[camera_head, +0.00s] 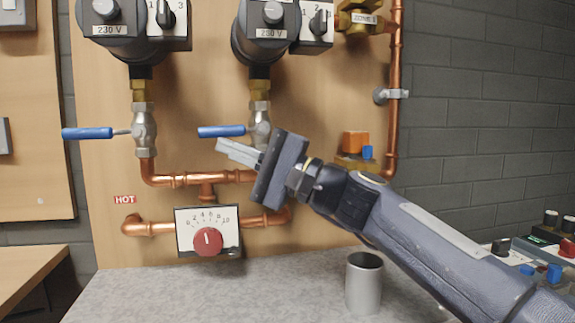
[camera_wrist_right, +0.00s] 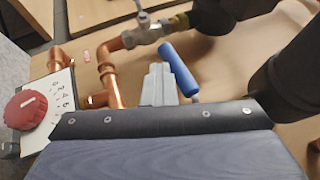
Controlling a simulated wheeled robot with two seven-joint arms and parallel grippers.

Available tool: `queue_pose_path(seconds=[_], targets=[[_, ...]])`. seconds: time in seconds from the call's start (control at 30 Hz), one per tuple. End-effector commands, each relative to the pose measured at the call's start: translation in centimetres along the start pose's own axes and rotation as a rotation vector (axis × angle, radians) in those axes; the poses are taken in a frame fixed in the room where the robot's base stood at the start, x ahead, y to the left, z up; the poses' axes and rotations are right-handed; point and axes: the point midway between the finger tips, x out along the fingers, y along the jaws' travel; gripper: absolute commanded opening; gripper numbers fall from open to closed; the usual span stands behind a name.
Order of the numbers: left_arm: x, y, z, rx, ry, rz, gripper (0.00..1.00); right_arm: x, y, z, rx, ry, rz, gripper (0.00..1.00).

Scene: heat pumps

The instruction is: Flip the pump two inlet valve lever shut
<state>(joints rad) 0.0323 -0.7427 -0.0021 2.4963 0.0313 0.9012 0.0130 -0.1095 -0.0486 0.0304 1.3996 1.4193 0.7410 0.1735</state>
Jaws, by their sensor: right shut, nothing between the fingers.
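Two pumps hang on the wooden board, and I take the right-hand one (camera_head: 270,32), labelled 250 V, as pump two. Its inlet valve (camera_head: 260,118) is silver, below the pump. Its blue lever (camera_head: 221,131) points left, roughly horizontal, across the vertical pipe. My right gripper (camera_head: 222,148) is shut and empty, its fingertips just below the lever. In the right wrist view the shut fingers (camera_wrist_right: 158,72) are beside the blue lever (camera_wrist_right: 178,69); I cannot tell whether they touch. The gripper hides part of the pipe below the valve. My left gripper is not in view.
The left pump (camera_head: 105,32) has a similar valve with a blue lever (camera_head: 88,133) pointing left. Copper pipes (camera_head: 205,180) run below. A dial with a red knob (camera_head: 207,241) is lower left. A metal cup (camera_head: 364,283) stands on the grey counter (camera_head: 290,290).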

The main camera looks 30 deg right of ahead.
Motion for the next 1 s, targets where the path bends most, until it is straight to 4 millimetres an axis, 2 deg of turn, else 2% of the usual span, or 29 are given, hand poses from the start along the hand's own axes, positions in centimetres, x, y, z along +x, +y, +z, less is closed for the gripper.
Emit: queue_pose_path(seconds=[0.43, 0.57, 0.73, 0.8, 1.0], targets=[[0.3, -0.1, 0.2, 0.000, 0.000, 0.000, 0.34, 0.0, 0.3, 0.1, 0.001, -0.006, -0.001, 0.00], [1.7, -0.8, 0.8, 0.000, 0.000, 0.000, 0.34, -0.5, 1.9, -0.1, 0.001, -0.004, 0.000, 0.00], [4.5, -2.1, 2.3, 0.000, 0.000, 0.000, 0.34, -1.3, 5.0, -0.6, 0.001, -0.003, -0.001, 0.00], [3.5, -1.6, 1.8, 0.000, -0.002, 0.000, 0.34, -3.0, 3.8, -0.5, 0.000, 0.002, -0.002, 0.00], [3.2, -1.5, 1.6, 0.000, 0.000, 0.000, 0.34, -7.5, 3.9, -0.5, 0.001, 0.003, -0.002, 0.00]])
